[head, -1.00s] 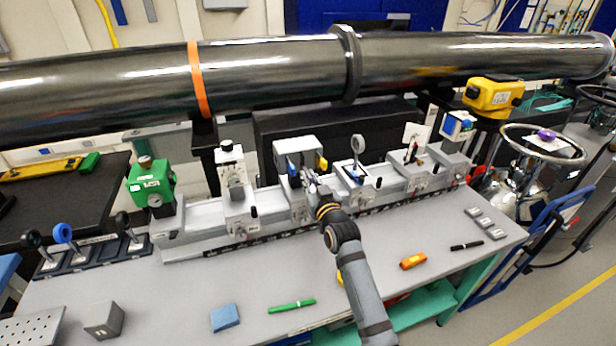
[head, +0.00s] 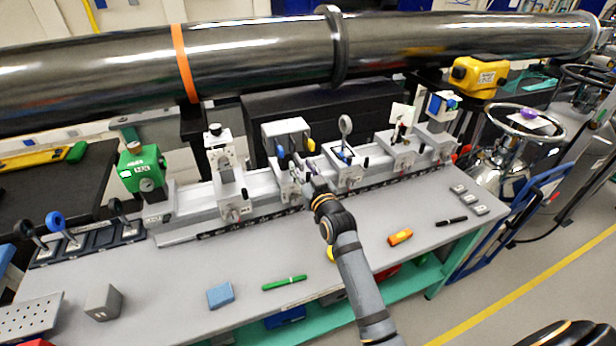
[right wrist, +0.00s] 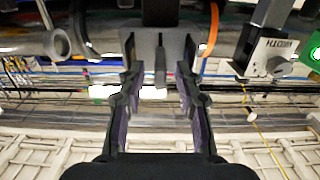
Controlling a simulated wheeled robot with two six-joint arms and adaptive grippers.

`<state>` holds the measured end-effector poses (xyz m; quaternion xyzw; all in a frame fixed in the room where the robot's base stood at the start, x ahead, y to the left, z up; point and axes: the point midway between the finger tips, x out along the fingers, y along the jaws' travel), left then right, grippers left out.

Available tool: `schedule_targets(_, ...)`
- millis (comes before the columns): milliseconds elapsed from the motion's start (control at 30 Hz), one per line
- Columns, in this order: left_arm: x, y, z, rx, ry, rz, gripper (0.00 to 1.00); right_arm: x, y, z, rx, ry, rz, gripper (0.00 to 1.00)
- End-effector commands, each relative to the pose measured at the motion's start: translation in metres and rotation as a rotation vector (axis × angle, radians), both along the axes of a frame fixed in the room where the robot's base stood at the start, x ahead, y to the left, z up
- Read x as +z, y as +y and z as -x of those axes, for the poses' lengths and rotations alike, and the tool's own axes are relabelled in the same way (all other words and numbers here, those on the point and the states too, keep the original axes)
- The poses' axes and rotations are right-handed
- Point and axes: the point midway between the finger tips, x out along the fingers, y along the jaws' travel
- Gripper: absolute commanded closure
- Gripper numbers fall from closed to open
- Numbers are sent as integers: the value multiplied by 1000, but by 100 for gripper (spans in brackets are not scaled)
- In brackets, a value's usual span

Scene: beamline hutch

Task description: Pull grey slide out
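A grey box-shaped unit (head: 284,130) stands on the rail, with a blue knob (head: 281,152) and a yellow knob (head: 310,145) on its front. My right gripper (head: 304,170) is in front of it and covers part of it. In the right wrist view my right gripper (right wrist: 160,88) is open, its fingers apart. A narrow grey piece (right wrist: 160,70), likely the grey slide, shows between the fingers in front of the grey unit; no finger visibly touches it. My left gripper is not in view.
A carriage with a white plate (head: 222,152) stands left of the unit; a lens carriage (head: 346,160) stands right. A green pen (head: 284,283), blue block (head: 220,295) and orange tool (head: 400,237) lie on the bench. A large dark pipe (head: 250,55) runs behind.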

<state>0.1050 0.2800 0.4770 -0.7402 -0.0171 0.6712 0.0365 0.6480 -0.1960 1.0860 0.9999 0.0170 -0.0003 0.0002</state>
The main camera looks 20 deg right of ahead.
Motion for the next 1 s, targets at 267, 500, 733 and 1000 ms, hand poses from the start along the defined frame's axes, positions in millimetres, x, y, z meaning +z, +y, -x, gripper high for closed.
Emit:
schedule_targets(267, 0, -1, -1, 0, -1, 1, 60, -2, -2, 67, -1, 4, -1, 66)
schedule_targets(500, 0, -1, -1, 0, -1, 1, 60, -1, -4, 105, 0, 4, -1, 66)
schedule_targets(733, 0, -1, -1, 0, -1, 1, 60, 0, -4, 110, 0, 1, -1, 66)
schedule_targets(1000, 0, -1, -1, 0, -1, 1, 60, 0, -4, 110, 0, 1, 0, 66)
